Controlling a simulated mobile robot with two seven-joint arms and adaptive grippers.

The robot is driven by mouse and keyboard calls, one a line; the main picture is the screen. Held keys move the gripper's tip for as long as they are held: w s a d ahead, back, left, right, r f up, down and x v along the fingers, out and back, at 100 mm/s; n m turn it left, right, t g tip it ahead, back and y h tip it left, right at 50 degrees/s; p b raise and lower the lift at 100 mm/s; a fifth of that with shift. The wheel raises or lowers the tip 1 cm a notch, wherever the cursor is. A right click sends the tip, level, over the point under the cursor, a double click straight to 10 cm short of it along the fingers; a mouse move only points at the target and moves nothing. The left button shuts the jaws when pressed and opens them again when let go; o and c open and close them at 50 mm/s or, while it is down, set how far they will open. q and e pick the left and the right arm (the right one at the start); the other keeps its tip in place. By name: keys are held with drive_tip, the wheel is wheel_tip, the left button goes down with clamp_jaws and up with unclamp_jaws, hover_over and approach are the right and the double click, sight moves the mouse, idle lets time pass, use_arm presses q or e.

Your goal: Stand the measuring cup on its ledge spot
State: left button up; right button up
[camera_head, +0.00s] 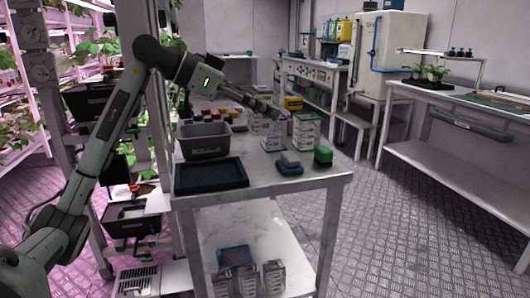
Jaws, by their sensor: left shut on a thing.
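My left arm comes in from the left and reaches over the work table. My left gripper (266,107) is at its far end, above the back right part of the table, next to the white stacked boxes. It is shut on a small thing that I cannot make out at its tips. I cannot pick out the measuring cup for sure, nor its ledge spot. My right gripper is not in view.
The table (262,178) holds a grey bin (204,146), a dark blue tray (211,174), a white box stack (305,131), a blue-and-grey item (289,164) and a green-topped item (323,155). Plant racks stand left; a long bench (460,101) stands right. The floor between is clear.

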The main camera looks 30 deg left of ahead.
sight(250, 124)
use_arm(q)
wheel_tip(250, 124, down, 5)
drive_tip(key=shift+s+a, duration=0.1)
drive_tip(key=shift+f+b, duration=0.45)
drive_tip(key=shift+f, duration=1.6)
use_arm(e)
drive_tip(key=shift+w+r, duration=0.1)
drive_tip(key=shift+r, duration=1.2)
use_arm(q)
drive_tip(key=shift+f, duration=0.15)
drive_tip(key=o, duration=1.1)
drive_tip(key=shift+o, duration=0.2)
